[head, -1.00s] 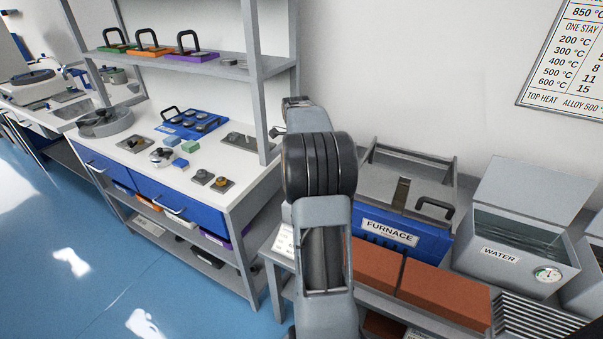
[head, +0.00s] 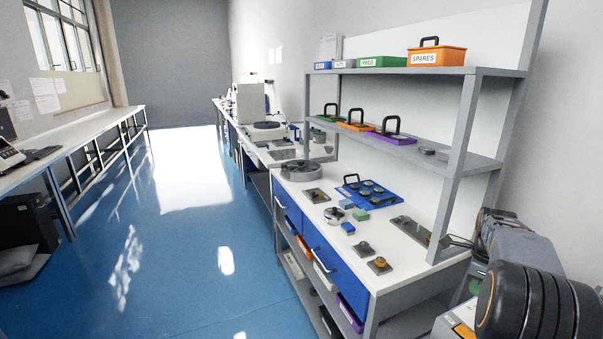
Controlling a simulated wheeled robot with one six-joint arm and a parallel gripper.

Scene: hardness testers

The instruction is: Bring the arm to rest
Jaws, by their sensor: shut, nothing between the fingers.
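My arm (head: 535,300) is folded at the lower right of the head view, with its dark ringed joint nearest the camera. My gripper (head: 452,240) shows small at the far end of the arm, beside the right upright of the shelf bench. Its fingers are shut and empty. I cannot tell whether it touches the upright. Part of the wrist is hidden behind the arm's own links.
The workbench (head: 300,196) with blue drawers carries a blue tray (head: 391,197), a round grey dish (head: 300,170) and small blocks. Its shelves hold an orange SPARES box (head: 437,60) and handled trays. Another bench (head: 88,135) runs along the left. The blue floor (head: 180,270) between is clear.

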